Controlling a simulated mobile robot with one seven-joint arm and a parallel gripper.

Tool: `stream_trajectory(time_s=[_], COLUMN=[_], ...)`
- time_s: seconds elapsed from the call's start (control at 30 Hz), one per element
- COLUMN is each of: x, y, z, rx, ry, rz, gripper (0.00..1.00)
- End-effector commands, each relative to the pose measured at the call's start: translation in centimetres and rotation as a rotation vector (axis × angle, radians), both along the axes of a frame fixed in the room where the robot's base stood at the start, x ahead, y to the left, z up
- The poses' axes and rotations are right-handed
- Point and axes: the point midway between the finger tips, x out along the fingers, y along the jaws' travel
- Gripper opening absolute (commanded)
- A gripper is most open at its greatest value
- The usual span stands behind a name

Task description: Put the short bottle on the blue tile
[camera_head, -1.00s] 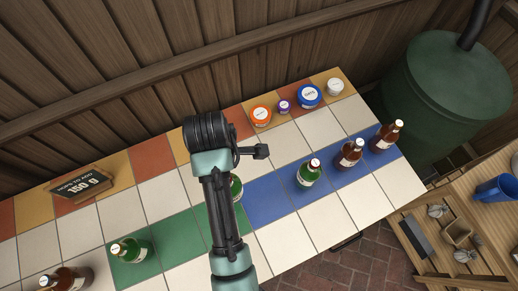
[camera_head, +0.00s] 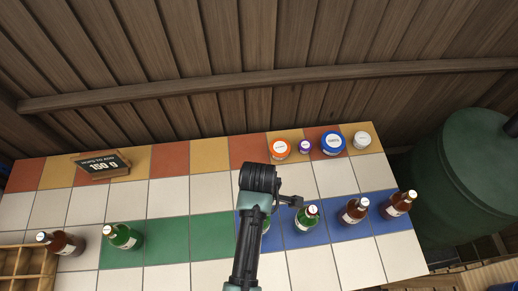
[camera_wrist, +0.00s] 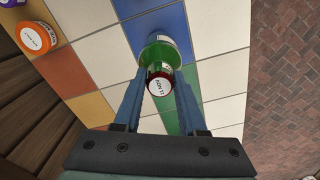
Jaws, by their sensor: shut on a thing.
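A green glass bottle with a dark red cap and round white top label (camera_wrist: 157,62) is between the blue fingers of my gripper (camera_wrist: 160,80) in the wrist view. My gripper is shut on it. The blue tile strip (camera_wrist: 162,20) shows around and beyond the bottle's base. I cannot tell whether the base touches the tile. The blue strip (camera_head: 330,232) there carries another green bottle (camera_head: 307,217) and two brown bottles (camera_head: 355,211) (camera_head: 398,204).
A green bottle (camera_head: 122,237) stands on the green strip (camera_head: 165,240), with a brown bottle (camera_head: 60,243) and a wooden crate (camera_head: 25,264) to the left. Several jars (camera_head: 333,143) and a sign (camera_head: 101,164) line the back. White tiles in front are clear.

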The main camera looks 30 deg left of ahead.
Motion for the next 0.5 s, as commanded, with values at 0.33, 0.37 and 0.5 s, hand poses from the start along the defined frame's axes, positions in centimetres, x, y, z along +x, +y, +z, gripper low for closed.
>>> stream_trajectory(time_s=[0.33,0.37,0.5], x=[0.0,0.0,0.0], y=[0.0,0.0,0.0], z=[-3.5,-3.5,-3.5], rx=[0.000,0.000,0.000], ry=[-0.001,-0.001,-0.002], rz=[0.000,0.000,0.000], gripper=[0.00,0.00,0.00])
